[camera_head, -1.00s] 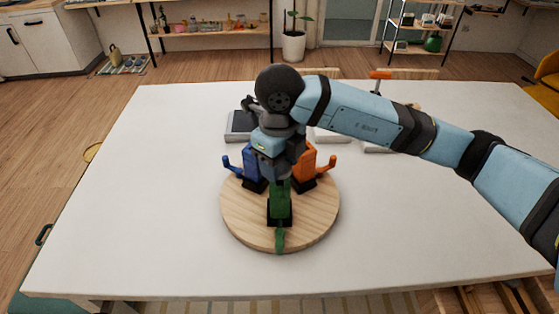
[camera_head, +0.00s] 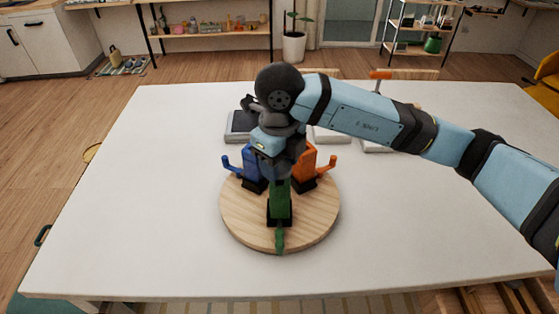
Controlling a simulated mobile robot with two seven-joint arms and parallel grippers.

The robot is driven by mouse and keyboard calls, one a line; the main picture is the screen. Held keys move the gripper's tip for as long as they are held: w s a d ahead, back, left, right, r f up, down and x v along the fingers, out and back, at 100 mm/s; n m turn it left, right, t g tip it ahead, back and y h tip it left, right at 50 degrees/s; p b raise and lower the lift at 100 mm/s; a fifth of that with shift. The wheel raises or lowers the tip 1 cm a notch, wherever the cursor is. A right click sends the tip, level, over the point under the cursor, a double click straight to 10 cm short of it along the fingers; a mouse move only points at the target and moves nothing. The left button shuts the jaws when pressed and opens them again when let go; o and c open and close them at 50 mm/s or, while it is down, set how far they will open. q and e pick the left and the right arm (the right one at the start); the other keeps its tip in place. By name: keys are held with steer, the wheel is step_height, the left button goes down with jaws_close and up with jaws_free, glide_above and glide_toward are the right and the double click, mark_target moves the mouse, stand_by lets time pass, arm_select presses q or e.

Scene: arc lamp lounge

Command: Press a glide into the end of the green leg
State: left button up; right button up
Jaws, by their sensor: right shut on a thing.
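The green leg (camera_head: 280,205) stands on a round wooden disc (camera_head: 240,222), at its near side, with a dark foot and a green lever pointing toward me. A blue part (camera_head: 252,165) and an orange part (camera_head: 307,162) of like form stand behind it at left and right. My right gripper (camera_head: 281,172) points down over the middle of the disc, just above and behind the green leg. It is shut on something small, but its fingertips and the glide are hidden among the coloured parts. I cannot tell whether it touches the leg's end. My left gripper is not in view.
The disc sits on a wide white table (camera_head: 120,220), clear at left, right and front. Behind the arm lie a grey tray (camera_head: 238,126) and other pale trays (camera_head: 332,136), partly covered. An orange-handled tool (camera_head: 381,75) is at the back edge.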

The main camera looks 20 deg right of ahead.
steer(key=shift+b, duration=0.55)
stand_by(0.6)
steer(key=shift+f+b, duration=1.6)
steer(key=o, duration=1)
step_height(320, 180, up, 14)
steer(key=shift+f, duration=0.1)
